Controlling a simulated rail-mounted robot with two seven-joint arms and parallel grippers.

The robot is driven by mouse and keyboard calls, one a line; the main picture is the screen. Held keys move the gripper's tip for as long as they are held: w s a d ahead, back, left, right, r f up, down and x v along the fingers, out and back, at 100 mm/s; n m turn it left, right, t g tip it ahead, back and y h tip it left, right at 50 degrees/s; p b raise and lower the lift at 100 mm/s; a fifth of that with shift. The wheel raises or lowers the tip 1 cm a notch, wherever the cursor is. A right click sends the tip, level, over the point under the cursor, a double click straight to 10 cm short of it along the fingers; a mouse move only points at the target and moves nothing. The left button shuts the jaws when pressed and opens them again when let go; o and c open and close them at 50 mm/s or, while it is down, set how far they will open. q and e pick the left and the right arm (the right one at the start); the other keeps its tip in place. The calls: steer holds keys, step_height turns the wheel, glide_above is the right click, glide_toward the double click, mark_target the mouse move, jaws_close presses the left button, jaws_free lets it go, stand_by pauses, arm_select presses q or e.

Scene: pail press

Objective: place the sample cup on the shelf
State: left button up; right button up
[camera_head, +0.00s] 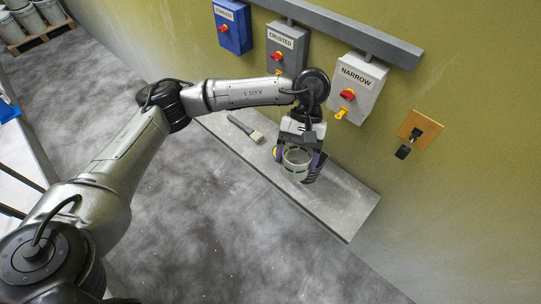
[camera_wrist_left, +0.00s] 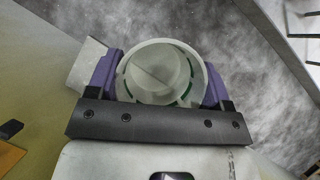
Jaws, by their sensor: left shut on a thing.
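The sample cup (camera_head: 297,161) is a pale, see-through cup with green marks. My left gripper (camera_head: 300,163) is shut on it, with purple fingers on both sides. In the left wrist view the cup (camera_wrist_left: 160,75) sits between the two fingers of the left gripper (camera_wrist_left: 160,82), its round rim facing the camera. The shelf (camera_head: 345,205) is a grey ledge along the wall. In the head view the cup is over the shelf's right half; I cannot tell whether it touches the shelf. My right gripper is not in view.
A brush (camera_head: 246,129) lies on the shelf's left part. Above are a blue switch box (camera_head: 232,27), a grey box labelled CRUSTED (camera_head: 286,48) and one labelled NARROW (camera_head: 358,85). A wooden plate with a black key (camera_head: 418,130) is at right. The shelf's right end is clear.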

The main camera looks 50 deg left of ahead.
arm_select(q)
steer(key=w+a+f+n+t+h+b, duration=0.2)
steer(key=w+a+f+n+b, duration=0.15)
steer(key=f+b, duration=0.2)
steer(key=w+a+f+n+t+h+b, duration=0.1)
steer(key=w+a+f+n+b, duration=0.1)
steer(key=w+f+n+b, duration=0.25)
steer(key=n+t+y+b, duration=0.4)
steer(key=n+t+b, duration=0.5)
steer(key=n+b, duration=1.4)
glide_above(262, 155)
steer(key=b, duration=0.5)
step_height(262, 155, down, 28)
steer(key=m, duration=0.4)
steer(key=shift+r+m, duration=0.1)
steer(key=shift+m, duration=0.3)
step_height(262, 155, down, 3)
steer(key=shift+a+r+b, duration=0.1)
steer(key=shift+r+b, duration=0.1)
steer(key=shift+b, duration=0.1)
steer(key=shift+f, duration=0.45)
steer(key=shift+f, duration=0.1)
steer(key=o, duration=0.9)
